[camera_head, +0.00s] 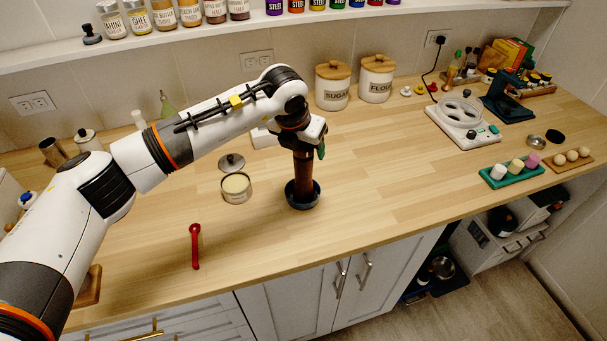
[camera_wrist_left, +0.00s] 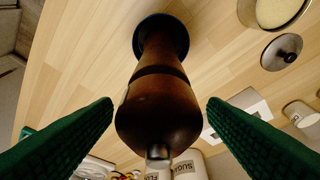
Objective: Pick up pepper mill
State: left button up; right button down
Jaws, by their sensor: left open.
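The pepper mill (camera_head: 304,172) is dark brown wood and stands upright on the counter, its foot in a dark blue round dish or base (camera_head: 302,201). My left gripper (camera_head: 308,147) is over the mill's upper part in the head view and hides its top. In the left wrist view, the green fingers of my left gripper (camera_wrist_left: 161,104) are spread apart, one on each side of the mill (camera_wrist_left: 158,105), with a visible gap on both sides. The mill's rounded head and metal knob point toward the wrist camera. My right gripper is not in view.
An open tin (camera_head: 236,189) and its lid (camera_head: 231,162) are left of the mill. A red spoon-like utensil (camera_head: 195,246) lies nearer the front. Sugar (camera_head: 332,88) and flour (camera_head: 376,79) canisters stand behind. The counter (camera_head: 400,180) right of the mill is clear.

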pick_arm(q)
jog(key=shift+r, duration=0.1)
grip_shut()
